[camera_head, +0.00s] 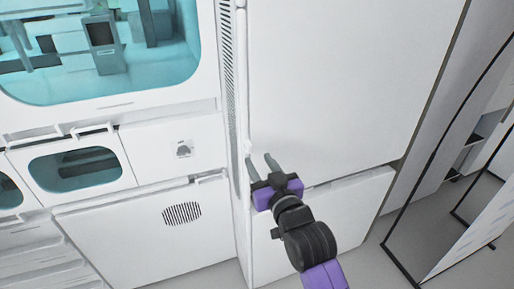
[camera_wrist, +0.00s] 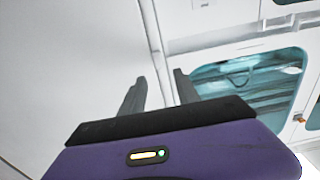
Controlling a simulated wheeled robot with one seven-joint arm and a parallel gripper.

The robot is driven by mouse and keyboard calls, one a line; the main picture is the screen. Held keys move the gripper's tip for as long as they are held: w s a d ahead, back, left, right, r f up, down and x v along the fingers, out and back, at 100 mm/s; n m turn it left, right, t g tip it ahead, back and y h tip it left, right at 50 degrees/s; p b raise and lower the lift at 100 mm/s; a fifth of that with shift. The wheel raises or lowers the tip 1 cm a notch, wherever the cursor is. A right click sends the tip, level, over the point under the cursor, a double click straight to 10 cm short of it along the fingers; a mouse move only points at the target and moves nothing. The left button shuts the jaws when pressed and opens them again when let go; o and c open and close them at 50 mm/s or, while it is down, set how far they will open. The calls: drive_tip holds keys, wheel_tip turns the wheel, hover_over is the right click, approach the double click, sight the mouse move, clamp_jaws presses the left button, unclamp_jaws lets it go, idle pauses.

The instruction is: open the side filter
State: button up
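A tall white side panel (camera_head: 330,80) stands right of the cabinet corner in the camera_head view. A narrow strip with dark vent slots (camera_head: 228,60) runs down its left edge. The panel also fills the left of the camera_wrist view (camera_wrist: 70,60). No part is labelled, so I cannot tell exactly where the side filter begins. My gripper (camera_head: 259,161) is near the panel's lower left edge, fingers pointing up and left. In the camera_wrist view my gripper (camera_wrist: 158,88) has its two fingers apart with nothing between them, pointing at the panel's edge. I cannot tell whether they touch it.
A lower white panel (camera_head: 345,205) lies below a dark gap. To the left are a large teal window (camera_head: 100,50), a smaller windowed door (camera_head: 75,170) and a panel with a round vent (camera_head: 182,213). A black-framed glass panel (camera_head: 425,225) stands at right.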

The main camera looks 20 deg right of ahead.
sight(250, 146)
drive_tip(key=w+p, duration=0.1)
drive_tip(key=w, duration=0.6)
drive_tip(key=shift+w+d, duration=0.1)
drive_tip(key=shift+w, duration=0.1)
drive_tip(key=shift+c, duration=0.5)
clamp_jaws()
idle(0.7)
